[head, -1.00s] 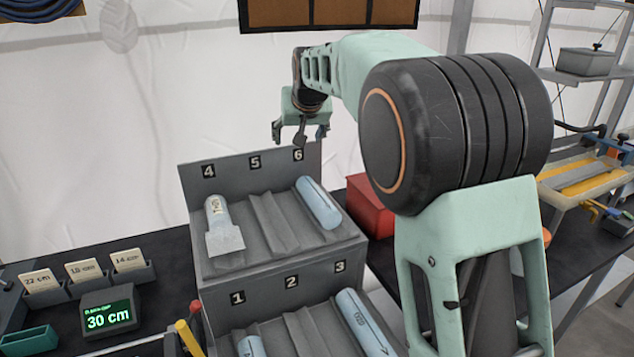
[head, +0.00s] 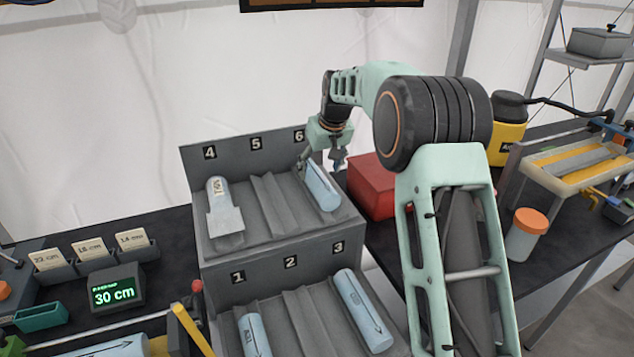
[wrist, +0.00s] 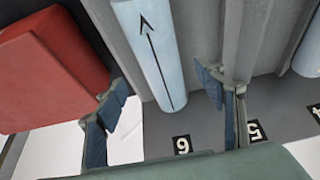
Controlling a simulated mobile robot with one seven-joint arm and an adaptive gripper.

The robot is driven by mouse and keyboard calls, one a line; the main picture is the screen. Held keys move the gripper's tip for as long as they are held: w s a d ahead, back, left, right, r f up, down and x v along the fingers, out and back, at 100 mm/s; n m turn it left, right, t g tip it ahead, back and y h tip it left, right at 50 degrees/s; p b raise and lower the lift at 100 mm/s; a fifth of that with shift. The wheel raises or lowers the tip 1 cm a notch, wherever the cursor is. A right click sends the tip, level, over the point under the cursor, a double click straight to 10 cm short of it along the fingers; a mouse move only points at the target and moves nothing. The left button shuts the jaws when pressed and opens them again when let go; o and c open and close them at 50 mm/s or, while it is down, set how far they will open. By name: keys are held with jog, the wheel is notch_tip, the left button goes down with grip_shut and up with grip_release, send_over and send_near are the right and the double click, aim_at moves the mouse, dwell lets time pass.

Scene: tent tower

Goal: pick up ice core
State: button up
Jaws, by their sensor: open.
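Pale blue ice cores lie in a grey stepped rack (head: 330,241). One ice core (head: 322,188) lies in slot 6 on the upper step, at the right; in the wrist view this core (wrist: 149,50) shows a black arrow. My gripper (head: 322,163) is open just above its far end. In the wrist view the open fingers (wrist: 165,105) stand on either side of the core, apart from it. Another core (head: 219,195) lies in slot 4 with a pale tag on it. Two more lie below, a short one (head: 255,336) under 1 and a longer one (head: 364,310) under 3.
A red box (head: 375,188) stands close beside the rack's right side. The rack's numbered back panel (head: 232,153) rises behind the upper slots. A display reading 30 cm (head: 116,290) and card holders stand at left. An orange-lidded jar (head: 526,233) stands at right.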

aim_at(318, 175)
jog(key=x, duration=0.4)
jog(key=shift+a+f+p, duration=0.1)
jog(key=shift+f+p, duration=0.2)
jog(key=shift+p, duration=0.1)
jog(key=c, duration=1.7)
jog(key=shift+r, duration=0.15)
grip_shut()
